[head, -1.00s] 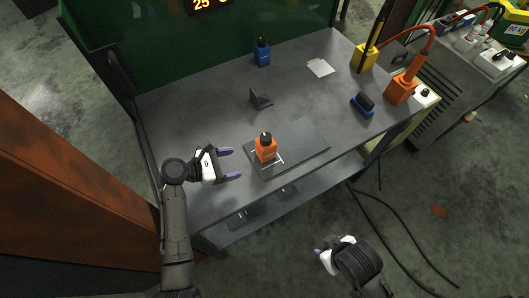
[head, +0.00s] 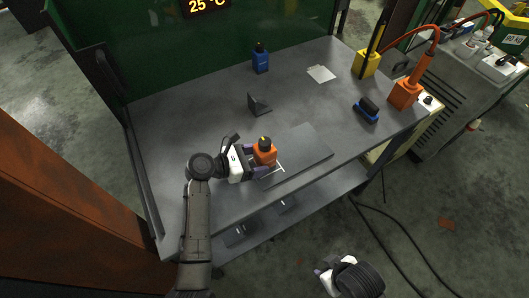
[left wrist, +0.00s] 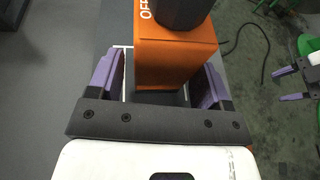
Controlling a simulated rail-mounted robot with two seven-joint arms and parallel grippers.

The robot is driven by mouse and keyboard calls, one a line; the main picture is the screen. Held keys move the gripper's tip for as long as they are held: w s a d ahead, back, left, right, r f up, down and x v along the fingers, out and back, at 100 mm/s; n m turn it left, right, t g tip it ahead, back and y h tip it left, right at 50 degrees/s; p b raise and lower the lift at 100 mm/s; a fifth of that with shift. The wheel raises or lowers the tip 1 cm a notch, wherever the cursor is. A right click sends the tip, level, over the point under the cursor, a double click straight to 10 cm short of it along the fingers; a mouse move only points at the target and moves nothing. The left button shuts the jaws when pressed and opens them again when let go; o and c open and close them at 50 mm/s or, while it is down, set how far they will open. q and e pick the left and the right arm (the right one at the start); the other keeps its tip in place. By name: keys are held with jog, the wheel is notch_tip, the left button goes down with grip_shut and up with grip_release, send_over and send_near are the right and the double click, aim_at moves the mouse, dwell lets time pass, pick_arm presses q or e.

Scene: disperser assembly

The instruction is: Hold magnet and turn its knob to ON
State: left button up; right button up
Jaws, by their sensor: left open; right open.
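The orange magnet (head: 264,154) with a black knob (head: 265,142) on top stands upright on the grey plate (head: 310,150) near the table's front edge. My left gripper (head: 256,161) is at the magnet, open, its purple fingers on either side of it. In the left wrist view the magnet's orange body (left wrist: 170,55) sits between the spread fingers (left wrist: 157,88), and a small gap shows beside it. The word OFF is printed beside the knob (left wrist: 178,10). My right gripper (head: 322,274) is open and empty, off the table's front edge.
A blue bottle-shaped block (head: 261,57), a dark wedge (head: 258,103), white paper (head: 321,74) and a blue-black brush-like object (head: 366,109) are on the table (head: 190,110). Yellow (head: 367,63) and orange (head: 404,94) blocks stand at the right. Cables lie on the floor.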

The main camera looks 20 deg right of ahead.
pick_arm(q)
jog(key=shift+x, duration=0.8)
jog(key=shift+c, duration=0.2)
jog(key=c, duration=1)
